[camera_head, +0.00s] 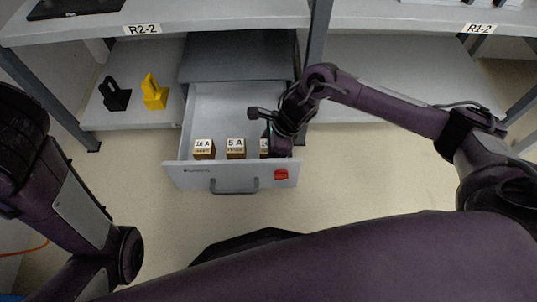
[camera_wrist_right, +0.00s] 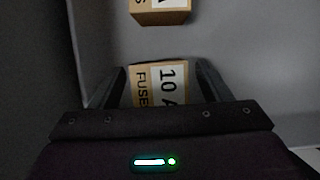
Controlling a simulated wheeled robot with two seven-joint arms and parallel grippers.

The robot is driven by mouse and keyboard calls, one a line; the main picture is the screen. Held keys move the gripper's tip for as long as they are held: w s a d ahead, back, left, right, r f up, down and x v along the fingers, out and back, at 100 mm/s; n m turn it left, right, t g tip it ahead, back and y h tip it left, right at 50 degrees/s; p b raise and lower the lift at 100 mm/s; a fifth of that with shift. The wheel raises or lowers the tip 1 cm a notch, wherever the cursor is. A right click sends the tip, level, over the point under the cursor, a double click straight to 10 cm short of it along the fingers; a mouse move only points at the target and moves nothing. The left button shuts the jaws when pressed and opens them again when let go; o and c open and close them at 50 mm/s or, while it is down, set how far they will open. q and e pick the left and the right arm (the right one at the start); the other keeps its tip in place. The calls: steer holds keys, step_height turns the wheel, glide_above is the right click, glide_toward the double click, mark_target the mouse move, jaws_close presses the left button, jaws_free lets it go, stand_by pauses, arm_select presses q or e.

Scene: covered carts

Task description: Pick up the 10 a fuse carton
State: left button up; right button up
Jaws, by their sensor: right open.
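The 10 A fuse carton (camera_wrist_right: 160,84) is a small brown box with a white top label, between the two fingers of my right gripper (camera_wrist_right: 160,85) in the right wrist view. The fingers stand apart on either side of it; I cannot tell whether they touch it. In the head view the carton (camera_head: 264,148) is mostly hidden by my right gripper (camera_head: 270,145), at the right end of the drawer. My left arm shows at the left, but its gripper is out of the picture.
The open grey drawer (camera_head: 228,106) also holds a 5 A carton (camera_head: 236,148) and a 16 A carton (camera_head: 204,149). A red tag (camera_head: 281,174) is on its front, beside the handle (camera_head: 235,186). Black (camera_head: 115,95) and yellow (camera_head: 154,92) objects stand on the left shelf.

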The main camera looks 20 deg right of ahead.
steer(key=shift+a+f, duration=0.15)
steer(key=shift+f, duration=0.2)
steer(key=shift+c, duration=0.4)
steer(key=c, duration=1)
steer(key=shift+r, duration=0.1)
